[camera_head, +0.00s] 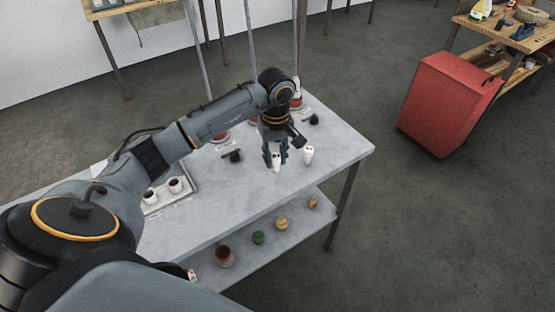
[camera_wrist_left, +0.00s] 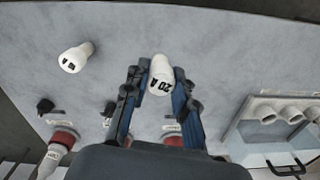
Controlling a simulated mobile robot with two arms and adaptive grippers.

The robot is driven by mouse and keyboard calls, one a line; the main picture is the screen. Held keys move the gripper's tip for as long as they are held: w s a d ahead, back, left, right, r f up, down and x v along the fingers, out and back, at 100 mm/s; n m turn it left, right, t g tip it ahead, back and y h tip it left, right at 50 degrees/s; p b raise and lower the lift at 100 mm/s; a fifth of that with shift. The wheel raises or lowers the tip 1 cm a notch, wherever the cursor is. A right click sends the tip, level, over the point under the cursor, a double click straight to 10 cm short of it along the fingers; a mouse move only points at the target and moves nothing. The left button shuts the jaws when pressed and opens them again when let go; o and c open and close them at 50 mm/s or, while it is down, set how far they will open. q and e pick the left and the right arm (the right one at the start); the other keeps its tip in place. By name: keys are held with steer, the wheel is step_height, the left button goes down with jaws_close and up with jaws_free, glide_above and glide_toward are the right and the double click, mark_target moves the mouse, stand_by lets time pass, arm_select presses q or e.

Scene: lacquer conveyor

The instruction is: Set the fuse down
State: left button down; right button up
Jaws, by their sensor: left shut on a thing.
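My left gripper (camera_head: 275,156) is over the right part of the grey table (camera_head: 345,145), its fingers pointing down. It is shut on a white fuse (camera_head: 276,165). In the left wrist view the held fuse (camera_wrist_left: 160,76) sits between the blue-padded fingers and is marked "20 A". I cannot tell whether its lower end touches the table top. A second white fuse (camera_head: 308,155) stands on the table just right of the held one; it also shows in the left wrist view (camera_wrist_left: 75,58). My right gripper is not in view.
Black knobs (camera_head: 314,119) and red-based white parts (camera_head: 296,98) are along the table's far side. A tray (camera_head: 181,198) with white cylinders is at the left. Coloured pots (camera_head: 225,257) stand on the lower shelf. Table in front of the gripper is clear.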

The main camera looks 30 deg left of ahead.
arm_select(q)
steer(key=shift+w+f, duration=0.5)
step_height(320, 180, down, 3)
steer(key=shift+w+r+p, duration=0.1)
steer(key=shift+w+p, duration=0.05)
steer(key=shift+p, duration=0.85)
steer(key=shift+a+f, duration=0.1)
steer(key=shift+f, duration=0.35)
steer(key=shift+f+b, duration=0.15)
steer(key=shift+b, duration=0.15)
steer(key=c, duration=1.1)
jaws_free()
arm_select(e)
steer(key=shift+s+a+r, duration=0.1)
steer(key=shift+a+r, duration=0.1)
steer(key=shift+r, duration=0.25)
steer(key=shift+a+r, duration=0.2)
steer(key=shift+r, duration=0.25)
